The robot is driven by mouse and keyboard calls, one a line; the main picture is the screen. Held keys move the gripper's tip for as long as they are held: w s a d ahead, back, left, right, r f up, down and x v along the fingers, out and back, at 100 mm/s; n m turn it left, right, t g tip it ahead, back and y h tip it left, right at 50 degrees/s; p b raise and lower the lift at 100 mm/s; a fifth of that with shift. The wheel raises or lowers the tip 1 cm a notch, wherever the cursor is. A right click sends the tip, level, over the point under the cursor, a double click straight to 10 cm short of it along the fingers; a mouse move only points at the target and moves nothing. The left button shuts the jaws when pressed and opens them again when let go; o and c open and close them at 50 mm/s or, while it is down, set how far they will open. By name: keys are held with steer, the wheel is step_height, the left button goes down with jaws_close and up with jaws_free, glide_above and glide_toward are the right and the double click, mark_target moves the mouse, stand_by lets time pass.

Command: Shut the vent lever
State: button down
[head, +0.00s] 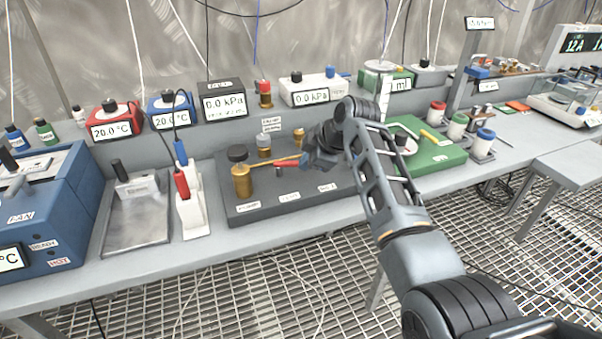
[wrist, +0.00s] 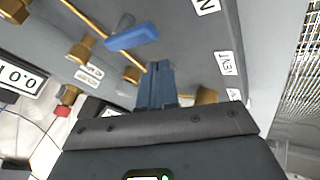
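The vent lever (wrist: 132,38) shows in the wrist view as a blue handle lying crosswise over a thin brass pipe (wrist: 85,17). A label reading VENT (wrist: 224,65) is on the dark panel to its right. My gripper (wrist: 158,66) has its blue-grey fingers together, with nothing seen between them. The fingertips are just below the lever in the wrist view and look apart from it. In the head view my gripper (head: 308,161) is low over the dark panel (head: 262,214), by the right end of the pipe. I cannot clearly make out the lever there.
Brass fittings (wrist: 82,50) stand close to my fingers. A brass cylinder (head: 242,182) stands at the panel's left end. A green board (head: 440,153) lies right of the panel. A white probe holder (head: 190,214) is to the left. The bench's front strip is clear.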

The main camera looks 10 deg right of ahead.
steer(key=shift+w+d+f+n+g+y+b, duration=0.2)
steer(key=shift+w+n+g+y+b, duration=0.3)
steer(key=shift+n+b, duration=0.4)
steer(key=shift+w+b, duration=0.3)
steer(key=shift+b, duration=0.05)
steer(key=shift+w, duration=0.2)
steer(key=shift+d+r, duration=0.1)
steer(key=v, duration=0.7)
steer(key=shift+s+r, duration=0.2)
steer(key=shift+r, duration=0.15)
steer(key=shift+d, duration=0.1)
